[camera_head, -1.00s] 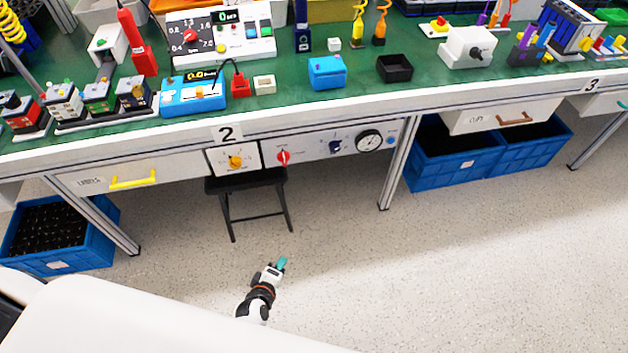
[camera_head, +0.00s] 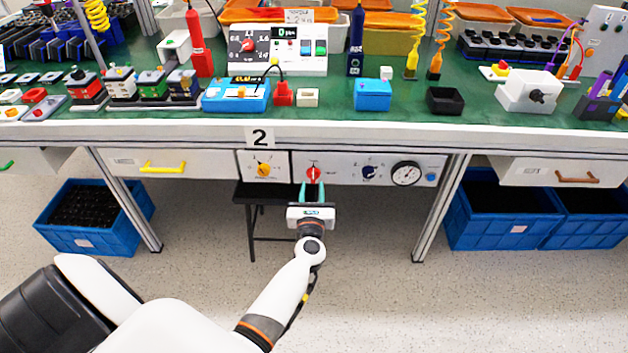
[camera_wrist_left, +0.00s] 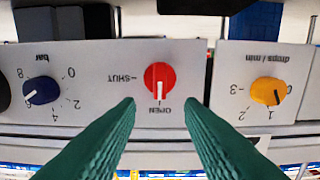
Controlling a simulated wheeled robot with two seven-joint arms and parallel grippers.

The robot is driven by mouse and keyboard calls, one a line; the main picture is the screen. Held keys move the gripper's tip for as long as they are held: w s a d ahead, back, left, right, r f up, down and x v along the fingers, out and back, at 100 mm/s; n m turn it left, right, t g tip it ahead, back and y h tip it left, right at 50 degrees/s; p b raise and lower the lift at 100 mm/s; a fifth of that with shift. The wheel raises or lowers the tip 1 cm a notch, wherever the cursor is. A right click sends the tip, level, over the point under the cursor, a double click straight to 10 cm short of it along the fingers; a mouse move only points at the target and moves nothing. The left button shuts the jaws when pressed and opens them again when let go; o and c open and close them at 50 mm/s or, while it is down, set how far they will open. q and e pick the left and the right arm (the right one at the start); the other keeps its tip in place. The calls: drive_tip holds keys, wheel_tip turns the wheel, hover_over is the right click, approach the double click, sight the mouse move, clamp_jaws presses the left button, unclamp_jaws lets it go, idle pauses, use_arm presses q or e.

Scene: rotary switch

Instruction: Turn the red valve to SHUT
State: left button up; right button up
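The red valve (camera_head: 313,174) is a round knob on the white panel under the workbench. In the left wrist view, which is upside down, the knob (camera_wrist_left: 160,80) has a white pointer line at the OPEN mark. The SHUT mark (camera_wrist_left: 122,78) is printed to the left of the knob in that picture. My left gripper (camera_head: 312,187) is open just in front of the panel. Its two green fingers (camera_wrist_left: 160,112) stand apart, with the knob between and beyond their tips. I cannot see any contact. My right gripper is not in view.
A yellow knob (camera_head: 264,170) sits left of the valve, and a dark blue knob (camera_head: 369,172) and a round gauge (camera_head: 406,173) sit right. A black stool (camera_head: 246,215) stands under the panel. Blue crates (camera_head: 500,222) stand on the floor. The crowded bench top is above.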

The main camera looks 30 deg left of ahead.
sight(313, 175)
use_arm(q)
drive_tip(key=shift+x, duration=2.2)
drive_tip(key=shift+c, duration=0.2)
clamp_jaws()
